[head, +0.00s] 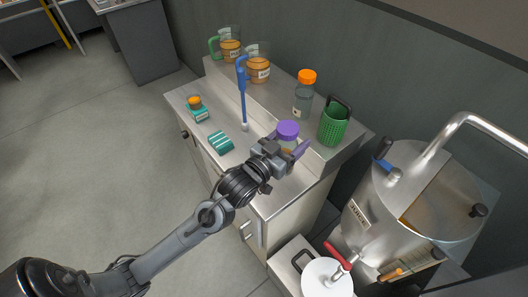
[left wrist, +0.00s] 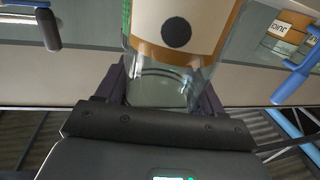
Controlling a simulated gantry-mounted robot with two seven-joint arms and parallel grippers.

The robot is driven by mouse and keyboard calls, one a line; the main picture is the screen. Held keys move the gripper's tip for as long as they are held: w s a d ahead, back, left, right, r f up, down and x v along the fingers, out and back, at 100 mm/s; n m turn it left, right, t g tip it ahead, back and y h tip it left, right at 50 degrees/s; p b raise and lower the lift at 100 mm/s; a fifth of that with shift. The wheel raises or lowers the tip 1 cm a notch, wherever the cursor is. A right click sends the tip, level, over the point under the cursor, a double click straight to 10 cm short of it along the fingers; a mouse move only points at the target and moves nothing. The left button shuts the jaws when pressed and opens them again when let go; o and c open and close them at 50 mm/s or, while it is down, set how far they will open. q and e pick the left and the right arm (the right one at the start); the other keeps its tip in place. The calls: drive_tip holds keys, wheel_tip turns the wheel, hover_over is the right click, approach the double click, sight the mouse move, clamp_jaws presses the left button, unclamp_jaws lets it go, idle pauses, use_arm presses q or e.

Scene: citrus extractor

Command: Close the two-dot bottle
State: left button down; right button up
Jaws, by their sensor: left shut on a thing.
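My left gripper (head: 290,150) is shut on a clear bottle (head: 287,145) with a purple cap (head: 288,129) on top, at the front right of the counter. In the left wrist view, the bottle (left wrist: 165,85) sits between the fingers of the gripper (left wrist: 162,92). Its pale label shows one large dark dot; the rest of the label is cut off, so I cannot tell the dot count. How tightly the cap sits is not clear. A second clear bottle (head: 302,105) with an orange cap (head: 307,77) stands on the raised shelf. My right gripper is not in view.
A green basket (head: 333,127) stands right of the orange-capped bottle. Two jugs (head: 258,68) stand behind. A steel tank (head: 400,215) is at right.

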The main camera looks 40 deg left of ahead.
use_arm(q)
drive_tip(key=w+a+f+b, duration=0.1)
drive_tip(key=a+f+b, duration=0.1)
drive_tip(key=a+f, duration=0.3)
drive_tip(key=a, duration=0.4)
drive_tip(key=shift+w+a+f, duration=0.25)
drive_tip(key=shift+a+f, duration=0.1)
wheel_tip(320, 180, down, 4)
drive_tip(key=shift+b, duration=0.9)
drive_tip(key=shift+f, duration=0.2)
drive_tip(key=shift+c, duration=0.7)
unclamp_jaws()
